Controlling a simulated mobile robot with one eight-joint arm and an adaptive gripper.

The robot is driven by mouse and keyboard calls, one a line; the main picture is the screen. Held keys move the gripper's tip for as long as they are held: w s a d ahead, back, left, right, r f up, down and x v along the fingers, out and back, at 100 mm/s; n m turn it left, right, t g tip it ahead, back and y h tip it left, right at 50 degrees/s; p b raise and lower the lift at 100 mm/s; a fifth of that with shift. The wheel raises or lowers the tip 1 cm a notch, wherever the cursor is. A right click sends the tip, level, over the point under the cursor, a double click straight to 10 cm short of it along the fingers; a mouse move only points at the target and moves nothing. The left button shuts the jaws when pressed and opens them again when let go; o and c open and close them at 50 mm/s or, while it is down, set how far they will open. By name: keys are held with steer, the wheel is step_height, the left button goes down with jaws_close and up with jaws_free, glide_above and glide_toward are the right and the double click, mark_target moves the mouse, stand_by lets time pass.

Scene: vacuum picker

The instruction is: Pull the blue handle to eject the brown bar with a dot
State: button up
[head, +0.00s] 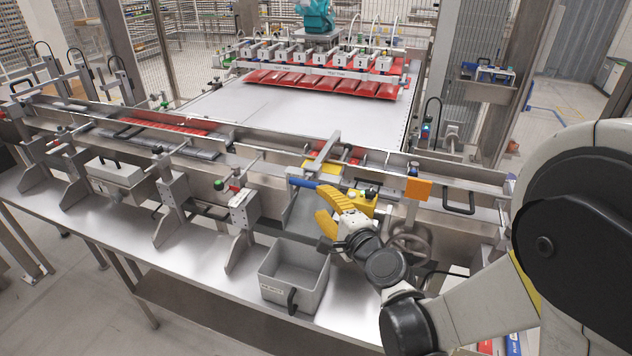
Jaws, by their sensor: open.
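The blue handle (303,183) sticks out to the left at the near end of a grey metal lever arm (325,155), which crosses the rail of the line. My gripper (320,202) has yellow fingers, spread apart and empty. It is just right of and below the handle; whether a finger touches it I cannot tell. I cannot make out a brown bar with a dot. Red bars (165,124) lie in the channel at the left, and more red (345,152) shows behind the lever.
A grey open bin (293,272) stands below the sloped metal chute (300,213). A yellow button box (363,203) is close right of my gripper. An orange block (418,189) and a handwheel (408,240) are farther right. A picker head with red packs (320,82) is behind.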

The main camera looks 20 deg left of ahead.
mark_target(308, 186)
steer(key=b+x, duration=0.2)
steer(key=x, duration=0.8)
steer(key=shift+w+a, duration=0.2)
steer(key=shift+w, duration=0.15)
jaws_close()
